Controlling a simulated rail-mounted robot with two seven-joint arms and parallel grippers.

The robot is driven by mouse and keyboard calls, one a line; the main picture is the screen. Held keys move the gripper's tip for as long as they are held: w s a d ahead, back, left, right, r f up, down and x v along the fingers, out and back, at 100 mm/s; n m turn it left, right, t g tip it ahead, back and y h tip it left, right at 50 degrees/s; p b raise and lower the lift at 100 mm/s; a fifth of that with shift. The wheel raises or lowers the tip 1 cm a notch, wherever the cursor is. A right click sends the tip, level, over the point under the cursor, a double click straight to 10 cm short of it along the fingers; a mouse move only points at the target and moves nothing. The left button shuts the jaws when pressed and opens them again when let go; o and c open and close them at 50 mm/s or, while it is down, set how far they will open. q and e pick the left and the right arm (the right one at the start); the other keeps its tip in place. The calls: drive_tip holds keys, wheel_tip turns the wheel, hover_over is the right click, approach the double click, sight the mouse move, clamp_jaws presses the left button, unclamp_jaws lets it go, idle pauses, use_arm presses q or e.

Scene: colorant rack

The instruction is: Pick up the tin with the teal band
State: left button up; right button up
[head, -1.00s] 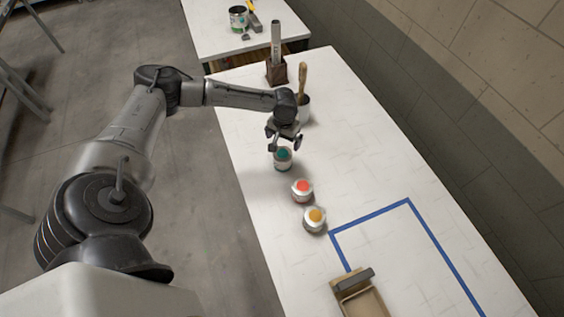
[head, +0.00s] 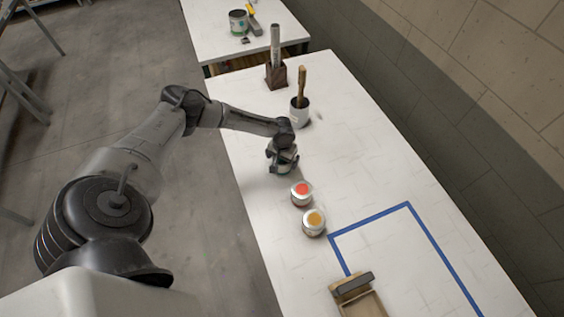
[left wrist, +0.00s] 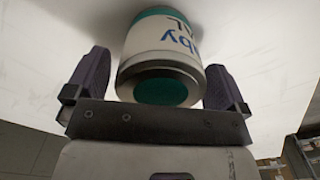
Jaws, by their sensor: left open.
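The teal-banded tin (head: 283,170) stands on the white table, mostly hidden by my left gripper (head: 283,161) in the head view. In the left wrist view the tin (left wrist: 165,55) is a white can with dark lettering, a teal rim band and a teal dot on its end. It sits between the two fingers of the left gripper (left wrist: 157,68), one on each side. The fingers are open, with a small gap showing beside the tin in the wrist view. My right gripper is in neither view.
A red-topped tin (head: 301,193) and a yellow-topped tin (head: 314,222) stand close by, nearer the camera. A brush cup (head: 298,118) and a dark holder (head: 276,76) stand behind. Blue tape (head: 372,218) and a tan tray (head: 371,304) lie on the right.

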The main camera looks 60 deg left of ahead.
use_arm(q)
drive_tip(key=shift+f, duration=1.1)
drive_tip(key=c, duration=1.1)
drive_tip(key=shift+r, duration=0.15)
